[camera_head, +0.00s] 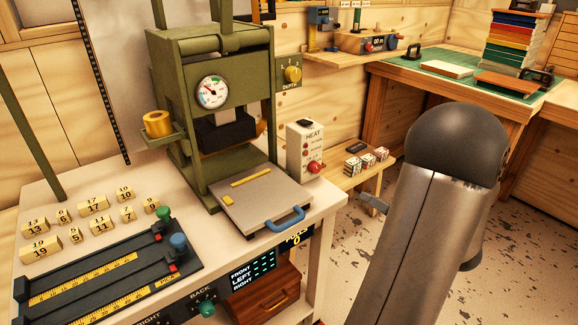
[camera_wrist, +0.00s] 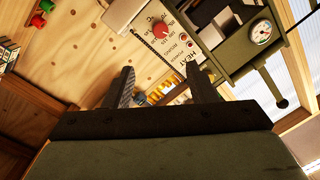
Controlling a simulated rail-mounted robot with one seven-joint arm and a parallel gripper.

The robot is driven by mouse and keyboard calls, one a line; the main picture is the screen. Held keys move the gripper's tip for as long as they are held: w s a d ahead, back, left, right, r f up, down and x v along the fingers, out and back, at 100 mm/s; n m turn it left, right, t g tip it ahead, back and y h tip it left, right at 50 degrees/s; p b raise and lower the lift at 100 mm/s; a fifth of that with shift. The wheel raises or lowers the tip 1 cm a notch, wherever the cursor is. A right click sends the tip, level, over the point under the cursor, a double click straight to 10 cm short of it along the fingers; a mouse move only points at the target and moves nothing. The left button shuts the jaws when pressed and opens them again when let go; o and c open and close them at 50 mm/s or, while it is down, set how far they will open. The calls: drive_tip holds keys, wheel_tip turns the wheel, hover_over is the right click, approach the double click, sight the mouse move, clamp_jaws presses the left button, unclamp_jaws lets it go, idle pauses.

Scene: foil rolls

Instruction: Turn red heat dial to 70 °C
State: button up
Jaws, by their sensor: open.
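The red heat dial (camera_head: 315,167) is on the lower front of the white HEAT box (camera_head: 304,142), beside the green press. In the wrist view the dial (camera_wrist: 160,30) shows upside down, above and beyond my fingertips. In the head view my arm hides most of the gripper. The dial's exact setting cannot be read.
The green press (camera_head: 208,75) with its gauge stands left of the box. A grey plate (camera_head: 254,200) with a blue handle lies in front of the press. A small side table (camera_head: 345,178) holds several small blocks right of the box. Open floor lies beyond it.

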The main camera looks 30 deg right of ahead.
sight(318, 169)
drive_tip(key=w+a, duration=0.1)
drive_tip(key=w, duration=0.4)
drive_tip(key=w+a, duration=0.1)
drive_tip(key=w, duration=0.5)
drive_tip(key=w+a, duration=0.1)
drive_tip(key=w, duration=0.5)
drive_tip(key=shift+a+b, duration=0.15)
drive_tip(key=shift+b, duration=0.2)
drive_tip(key=shift+s, duration=0.1)
drive_tip(key=c, duration=1)
